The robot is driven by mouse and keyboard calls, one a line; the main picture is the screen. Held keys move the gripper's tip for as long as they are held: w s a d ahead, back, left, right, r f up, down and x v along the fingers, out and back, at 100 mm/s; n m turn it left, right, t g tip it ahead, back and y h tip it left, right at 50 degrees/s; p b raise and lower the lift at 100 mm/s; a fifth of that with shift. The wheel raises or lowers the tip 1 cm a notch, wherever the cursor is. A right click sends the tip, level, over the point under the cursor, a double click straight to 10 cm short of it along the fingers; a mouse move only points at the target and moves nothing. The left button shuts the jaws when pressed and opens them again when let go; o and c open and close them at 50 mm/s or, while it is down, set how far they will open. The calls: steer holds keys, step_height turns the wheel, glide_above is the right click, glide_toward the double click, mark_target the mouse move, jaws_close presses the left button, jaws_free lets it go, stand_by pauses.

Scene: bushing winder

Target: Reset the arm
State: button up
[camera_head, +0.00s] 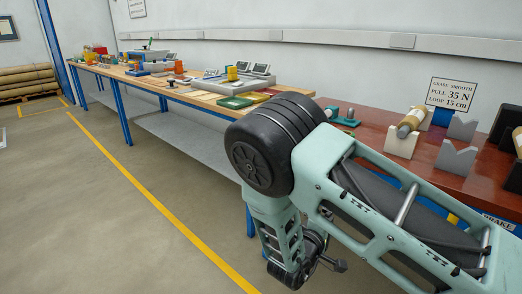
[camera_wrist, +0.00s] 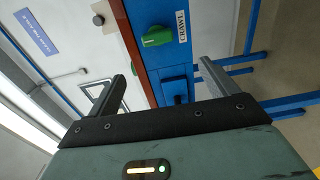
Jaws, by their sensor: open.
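My arm reaches across the right half of the head view, bent at a large black joint, with its lower part hanging in front of the bench. My gripper (camera_wrist: 162,70) shows in the wrist view with its two dark fingers wide apart and nothing between them. Beyond the fingers is a blue panel with a green knob (camera_wrist: 157,37) beside a label reading CRAWL (camera_wrist: 182,33). The fingers look apart from the knob. In the head view the gripper's fingers are not clear.
The red-brown bench top (camera_head: 374,143) carries grey V-shaped supports (camera_head: 456,160), a tan roll (camera_head: 411,122) and a sign (camera_head: 451,94) reading PULL 35 N. A long wooden bench (camera_head: 189,96) with trays and small parts runs to the left. The floor (camera_head: 60,190) at left is clear.

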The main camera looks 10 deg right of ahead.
steer(key=s+a+r+m+g+y+p, duration=0.15)
steer(key=a+r+y, duration=0.25)
steer(key=a+y, duration=0.4)
steer(key=s+a+r+m+g+y+p, duration=0.1)
steer(key=s+a+r+g+y+p, duration=0.15)
steer(key=a+y, duration=0.55)
steer(key=s+a+r+g+y+p, duration=0.1)
steer(key=s+a+r+g, duration=0.1)
steer(key=s+a+r, duration=0.5)
steer(key=s+d+r+n+g+h+p, duration=0.1)
steer(key=s+d+r, duration=0.3)
steer(key=s, duration=0.5)
steer(key=s+d+r+n+g+h+p, duration=0.1)
steer(key=s+d+r+g, duration=0.3)
steer(key=s, duration=0.5)
steer(key=shift+r+h+p, duration=0.3)
steer(key=shift+r+p, duration=0.25)
steer(key=shift+r, duration=0.35)
